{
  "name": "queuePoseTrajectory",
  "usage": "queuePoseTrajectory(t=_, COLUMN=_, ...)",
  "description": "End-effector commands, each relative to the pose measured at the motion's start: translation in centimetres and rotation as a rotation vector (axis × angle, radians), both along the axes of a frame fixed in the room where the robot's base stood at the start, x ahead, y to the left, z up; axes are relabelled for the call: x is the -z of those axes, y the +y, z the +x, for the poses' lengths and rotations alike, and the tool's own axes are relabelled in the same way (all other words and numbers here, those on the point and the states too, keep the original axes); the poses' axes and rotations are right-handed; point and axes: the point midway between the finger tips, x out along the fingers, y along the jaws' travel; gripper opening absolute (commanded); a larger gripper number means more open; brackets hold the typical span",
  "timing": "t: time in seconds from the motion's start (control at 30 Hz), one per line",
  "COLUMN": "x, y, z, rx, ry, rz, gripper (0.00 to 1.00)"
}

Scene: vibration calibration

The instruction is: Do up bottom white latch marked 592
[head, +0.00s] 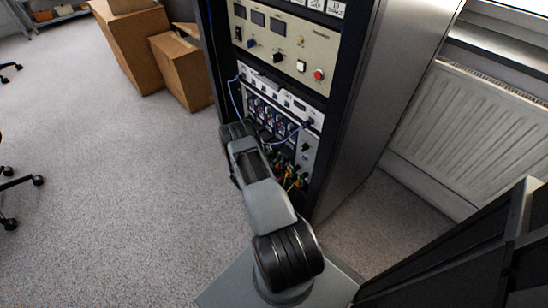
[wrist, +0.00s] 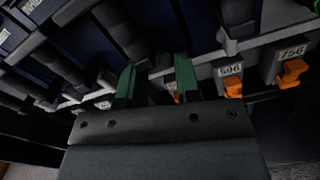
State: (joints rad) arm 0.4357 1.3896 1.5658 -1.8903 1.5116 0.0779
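In the wrist view my gripper (wrist: 155,84) shows two green fingers standing apart, with nothing clearly held between them. They point at the lower edge of a row of dark modules. To their right are orange latches, one under a label that seems to read 596 (wrist: 230,70) and one under a label reading 756 (wrist: 293,51). A bit of orange shows beside the right finger. No label 592 can be read, and I cannot make out a white latch for certain; the fingers may hide it. In the head view my arm covers the gripper.
The rack (head: 345,110) stands ahead, with a beige panel (head: 285,45) bearing a red button above the modules. Coloured latches and cables (head: 290,178) show low on its front. Cardboard boxes (head: 183,70) stand to the left, a radiator (head: 465,125) to the right.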

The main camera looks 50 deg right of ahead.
Motion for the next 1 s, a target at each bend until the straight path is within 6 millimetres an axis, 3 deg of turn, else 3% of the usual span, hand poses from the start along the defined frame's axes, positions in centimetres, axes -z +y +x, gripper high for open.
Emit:
queuePoseTrajectory(t=0.23, x=0.0, y=0.0, z=0.0, rx=0.000, ry=0.000, rz=0.000, gripper=0.53)
queuePoseTrajectory(t=0.57, x=-0.1, y=0.7, z=0.1, rx=-0.002, ry=0.001, rz=0.001, gripper=0.53)
queuePoseTrajectory(t=1.0, x=-0.2, y=9.0, z=1.1, rx=-0.005, ry=0.001, rz=0.000, gripper=0.53)
